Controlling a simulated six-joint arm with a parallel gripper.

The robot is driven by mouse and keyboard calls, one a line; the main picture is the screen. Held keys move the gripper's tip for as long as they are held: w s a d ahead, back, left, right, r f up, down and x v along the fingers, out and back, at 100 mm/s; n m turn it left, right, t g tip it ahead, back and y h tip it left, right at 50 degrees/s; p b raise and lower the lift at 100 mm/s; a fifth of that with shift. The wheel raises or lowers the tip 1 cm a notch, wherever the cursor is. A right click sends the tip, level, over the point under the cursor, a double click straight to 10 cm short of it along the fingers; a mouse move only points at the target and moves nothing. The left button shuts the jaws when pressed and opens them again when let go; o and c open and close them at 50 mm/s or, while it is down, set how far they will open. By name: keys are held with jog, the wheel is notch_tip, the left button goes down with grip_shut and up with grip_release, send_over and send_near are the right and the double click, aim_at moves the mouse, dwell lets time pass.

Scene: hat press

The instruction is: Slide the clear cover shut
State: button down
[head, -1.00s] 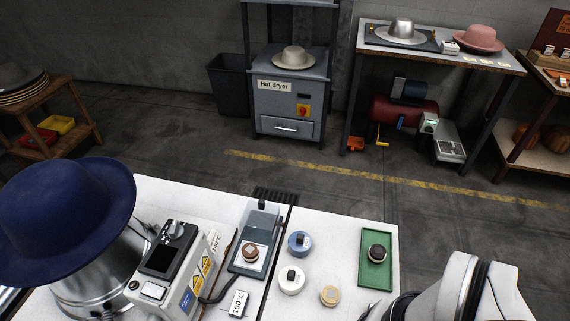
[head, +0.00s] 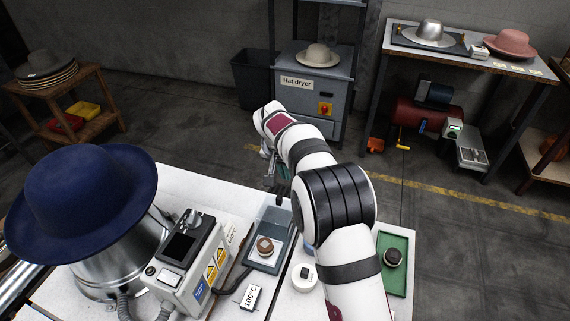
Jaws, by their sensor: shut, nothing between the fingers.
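The clear cover (head: 275,214) shows as a bluish see-through pane over the back part of a shallow grey tray (head: 284,253) on the white table. The front part of the tray is uncovered, and a brown-topped piece (head: 265,246) sits there on a white plate. My gripper (head: 279,188) is shut and empty, pointing down at the back end of the cover. My arm comes in from the lower right. The cover's knob is hidden or too dark to tell from the gripper, and I cannot tell whether they touch.
A control box (head: 190,262) and a steel hat form with a blue hat (head: 85,200) stand left of the tray. A 100°C card (head: 250,296) lies in front. Right are a white round piece (head: 304,277) and a green tray (head: 398,275). My arm hides other pieces.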

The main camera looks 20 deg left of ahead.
aim_at(269, 220)
jog(key=shift+s+f, duration=1.45)
jog(key=shift+f, duration=0.15)
jog(key=s, duration=0.8)
jog(key=shift+s, duration=0.2)
jog(key=shift+s+f, duration=0.1)
jog(key=shift+s, duration=0.55)
